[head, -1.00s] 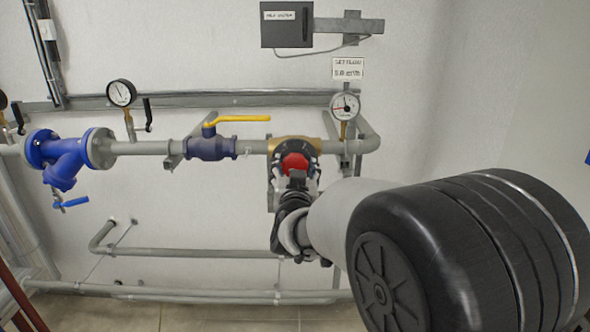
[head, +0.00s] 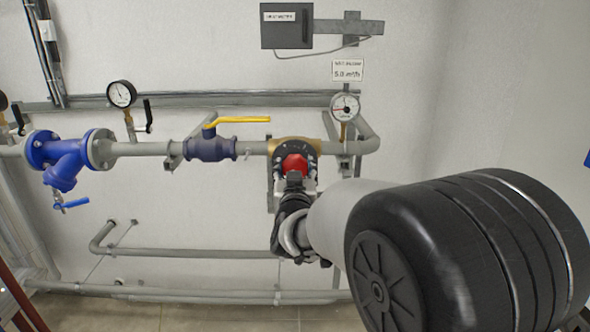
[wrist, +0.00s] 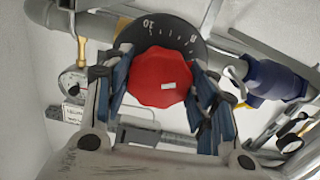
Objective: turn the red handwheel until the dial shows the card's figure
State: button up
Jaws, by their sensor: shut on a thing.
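The red handwheel (head: 295,164) sits on the brass valve body (head: 312,146) in the grey pipe. In the wrist view the handwheel (wrist: 162,78) has a small white mark and lies between both fingers of my gripper (wrist: 165,95), which is shut on it. A black scale ring (wrist: 165,30) with white figures, "10" among them, shows behind it. The round dial (head: 345,107) stands right of the valve with a red needle pointing left; its figures are too small to read. The white card (head: 348,70) above it appears to read "5.0 m³/h".
A yellow-levered blue valve (head: 212,147) is left of the handwheel. Another gauge (head: 121,94) and a blue strainer (head: 64,155) stand farther left. A grey box (head: 286,25) is on the wall above. Lower pipes (head: 200,252) run below my gripper.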

jog(key=n+p, duration=0.1)
jog(key=n, duration=0.3)
jog(key=shift+n, duration=0.3)
jog(key=shift+n+p, duration=0.55)
jog(key=shift+n, duration=1.25)
jog(key=o, duration=1.1)
jog(key=shift+c, duration=0.2)
jog(key=s, duration=1.2)
jog(key=shift+d, duration=0.15)
